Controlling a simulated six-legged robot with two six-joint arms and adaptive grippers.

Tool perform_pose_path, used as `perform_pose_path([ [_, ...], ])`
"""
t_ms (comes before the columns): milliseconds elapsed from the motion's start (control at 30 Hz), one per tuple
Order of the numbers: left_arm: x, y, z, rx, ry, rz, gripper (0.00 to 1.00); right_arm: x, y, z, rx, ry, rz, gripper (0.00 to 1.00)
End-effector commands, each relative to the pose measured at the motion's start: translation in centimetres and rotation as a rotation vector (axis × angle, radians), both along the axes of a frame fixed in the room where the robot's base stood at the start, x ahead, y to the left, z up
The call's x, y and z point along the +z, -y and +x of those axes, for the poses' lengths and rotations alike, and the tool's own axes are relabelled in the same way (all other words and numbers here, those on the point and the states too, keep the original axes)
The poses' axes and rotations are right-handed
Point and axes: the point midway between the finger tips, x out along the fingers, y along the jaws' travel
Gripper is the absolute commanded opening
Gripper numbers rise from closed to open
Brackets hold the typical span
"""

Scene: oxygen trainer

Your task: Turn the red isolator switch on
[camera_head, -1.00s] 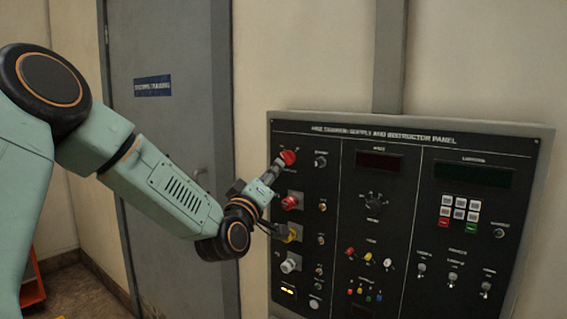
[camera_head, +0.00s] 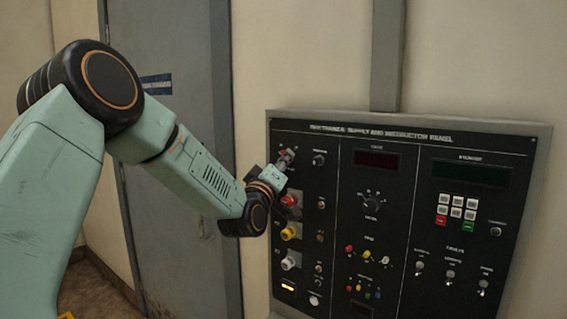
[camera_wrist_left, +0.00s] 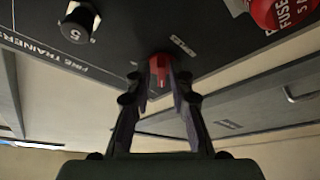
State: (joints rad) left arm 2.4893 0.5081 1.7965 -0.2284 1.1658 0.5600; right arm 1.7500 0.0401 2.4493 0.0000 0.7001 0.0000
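The red isolator switch (camera_head: 283,152) is at the upper left of the black control panel, partly hidden by my left gripper (camera_head: 286,158). In the left wrist view, its red handle (camera_wrist_left: 160,66) shows between the fingertips of my left gripper (camera_wrist_left: 162,82). The fingers stand apart, one on each side of the handle. The fingertips are close to it, but whether they touch it cannot be told. The switch's markings are too small or hidden to read. My right gripper is not in view.
Below the switch are a red knob (camera_head: 289,200), a yellow knob (camera_head: 290,232) and a white knob (camera_head: 290,261). A small black knob (camera_head: 319,160) is to its right. A grey door (camera_head: 170,210) stands left of the panel; the wall above is bare.

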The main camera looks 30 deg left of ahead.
Motion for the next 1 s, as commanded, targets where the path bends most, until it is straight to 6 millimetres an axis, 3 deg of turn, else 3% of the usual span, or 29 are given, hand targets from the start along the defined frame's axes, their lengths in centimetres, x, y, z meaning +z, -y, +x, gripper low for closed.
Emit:
perform_pose_path([
  [167, 0.1, 0.1, 0.1, -0.002, 0.000, 0.003, 0.00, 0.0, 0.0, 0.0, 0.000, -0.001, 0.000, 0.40],
  [667, 0.0, 0.1, 0.0, -0.003, 0.002, 0.029, 0.00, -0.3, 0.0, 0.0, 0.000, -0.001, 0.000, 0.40],
  [1000, -0.4, -0.2, 0.1, -0.002, 0.020, 0.236, 0.00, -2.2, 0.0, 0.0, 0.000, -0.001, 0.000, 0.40],
])
